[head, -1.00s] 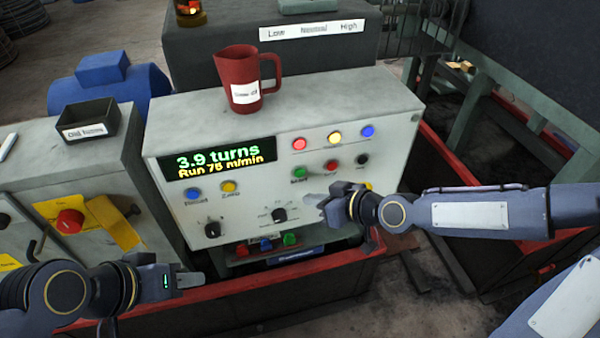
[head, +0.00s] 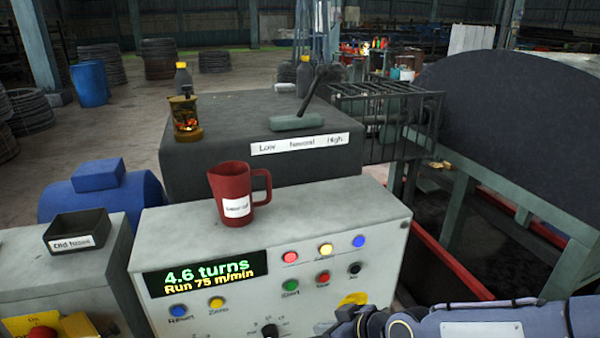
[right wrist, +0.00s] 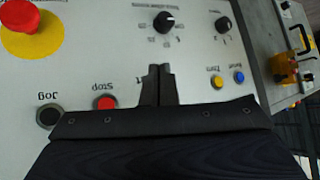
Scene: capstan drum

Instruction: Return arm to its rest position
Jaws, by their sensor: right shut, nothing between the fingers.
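My right arm comes in at the lower right of the head view. Its gripper (head: 340,325) is partly cut by the bottom edge, in front of the control panel's (head: 150,235) face. In the right wrist view the fingers (right wrist: 157,82) are together and empty, pointing at the panel. They hide the green start button, which shows in the head view (head: 291,286). The red stop button (right wrist: 105,103) and black jog button (right wrist: 49,116) are beside them. I cannot tell whether the fingertips touch the panel. The display (head: 205,274) reads 4.6 turns, Run 75 m/min. My left gripper is out of view.
A red jug (head: 229,192) stands on the panel's top. A dark box with a lever (head: 297,122) and a small lantern (head: 185,115) are behind. A black tray (head: 78,230) is at left. A red emergency stop (right wrist: 25,14) is near the panel's edge.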

